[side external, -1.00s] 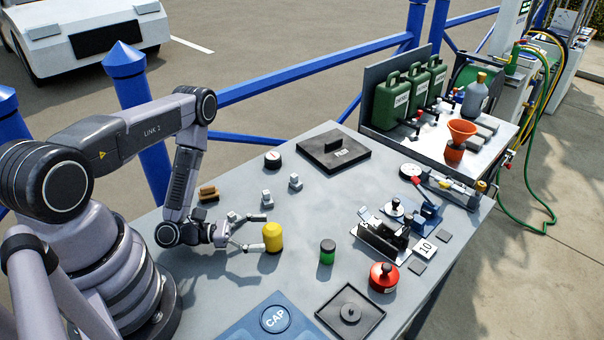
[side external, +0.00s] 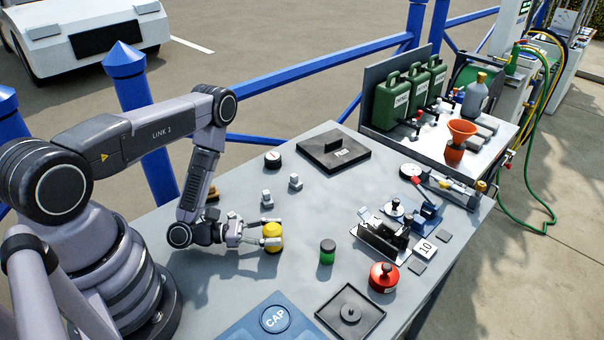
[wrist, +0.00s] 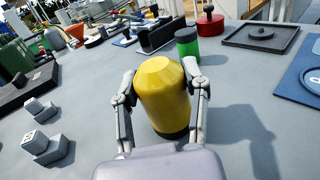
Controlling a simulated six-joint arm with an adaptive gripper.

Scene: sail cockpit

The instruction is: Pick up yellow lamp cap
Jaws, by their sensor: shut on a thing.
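The yellow lamp cap (side external: 272,231) is a rounded yellow cylinder standing upright on the grey table. In the wrist view the cap (wrist: 163,92) fills the middle, with a dark band at its bottom. My gripper (side external: 268,238) reaches it from the left, low over the table. Its two fingers are shut on the cap's sides, one on each side; this grip also shows in the wrist view. I cannot tell for sure whether the cap's base touches the table.
A green jar (side external: 327,252) stands just right of the cap. Small grey blocks (side external: 267,199) lie behind it. A blue pad marked CAP (side external: 250,326) and a dark tray (side external: 350,312) are at the front. A red round object (side external: 383,277) is further right.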

